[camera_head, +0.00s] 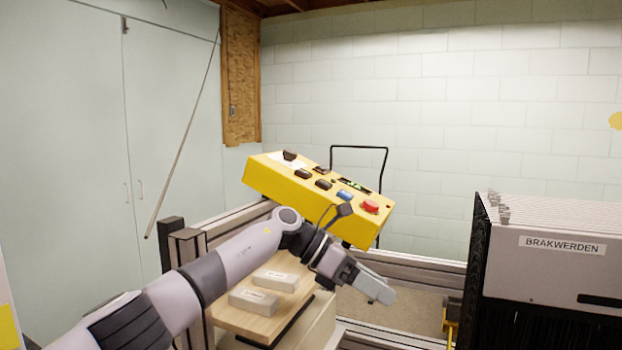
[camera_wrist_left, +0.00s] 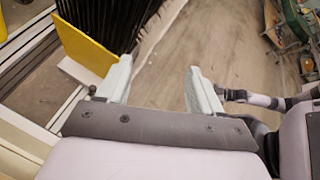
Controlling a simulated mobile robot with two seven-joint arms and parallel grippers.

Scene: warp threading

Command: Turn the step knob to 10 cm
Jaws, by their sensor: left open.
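The yellow control box (camera_head: 285,187) stands tilted in the middle of the head view. My left gripper (camera_head: 381,290) is below and in front of the box's right end in the picture, apart from the controls. In the left wrist view its two fingers (camera_wrist_left: 160,82) are spread with nothing between them.
A grey housing marked BRAKWERDEN (camera_head: 545,250) stands at the right above black strands. Two pale blocks (camera_head: 254,301) lie on a wooden board under my left arm. A metal rail (camera_head: 420,268) runs behind the gripper. Bare floor shows in the left wrist view.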

